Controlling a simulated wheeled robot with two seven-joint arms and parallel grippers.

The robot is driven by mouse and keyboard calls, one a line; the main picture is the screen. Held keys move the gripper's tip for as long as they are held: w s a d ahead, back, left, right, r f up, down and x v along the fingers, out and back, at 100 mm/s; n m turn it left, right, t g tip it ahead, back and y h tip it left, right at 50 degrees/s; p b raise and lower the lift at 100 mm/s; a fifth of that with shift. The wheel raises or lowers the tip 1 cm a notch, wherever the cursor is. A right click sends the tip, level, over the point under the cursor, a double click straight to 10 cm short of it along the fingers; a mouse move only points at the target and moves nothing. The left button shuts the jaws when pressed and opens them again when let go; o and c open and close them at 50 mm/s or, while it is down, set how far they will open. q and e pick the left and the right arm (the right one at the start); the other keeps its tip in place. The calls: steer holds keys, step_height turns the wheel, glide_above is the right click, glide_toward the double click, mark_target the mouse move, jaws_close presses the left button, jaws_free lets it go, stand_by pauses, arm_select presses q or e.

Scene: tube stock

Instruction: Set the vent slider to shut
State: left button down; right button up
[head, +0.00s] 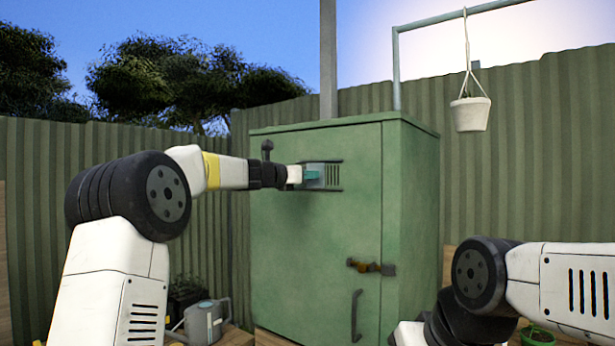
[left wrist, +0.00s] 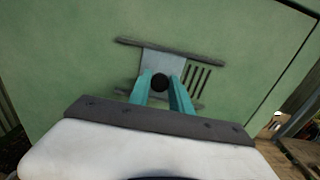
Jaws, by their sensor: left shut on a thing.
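The vent slider is a grey plate (left wrist: 163,63) with a dark round knob (left wrist: 159,82), between two rails on the green cabinet door (head: 315,220). In the left wrist view it covers the left part of the vent, and several dark slots (left wrist: 196,79) show open to its right. The slots also show in the head view (head: 333,177). My left gripper (head: 312,175), with teal fingers, is at the vent. In the left wrist view its fingers (left wrist: 160,88) are closed around the knob. My right arm is at the lower right of the head view; its gripper is not seen.
A door latch (head: 371,267) and a dark handle (head: 356,315) sit lower on the cabinet. A grey watering can (head: 205,322) stands at lower left. A white pot (head: 470,113) hangs at right. Corrugated fence stands behind. The door face around the vent is clear.

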stand_by(0.7)
arm_select(q)
steer(key=s+d, duration=0.2)
steer(key=d, duration=0.1)
steer(key=s+d, duration=0.1)
steer(key=d, duration=0.1)
steer(key=shift+s, duration=0.3)
steer(key=c, duration=1.2)
jaws_free()
steer(key=shift+d, duration=0.1)
steer(key=shift+s+a, duration=0.2)
steer(key=shift+a, duration=0.1)
steer(key=v, duration=0.7)
steer(key=shift+s, duration=0.15)
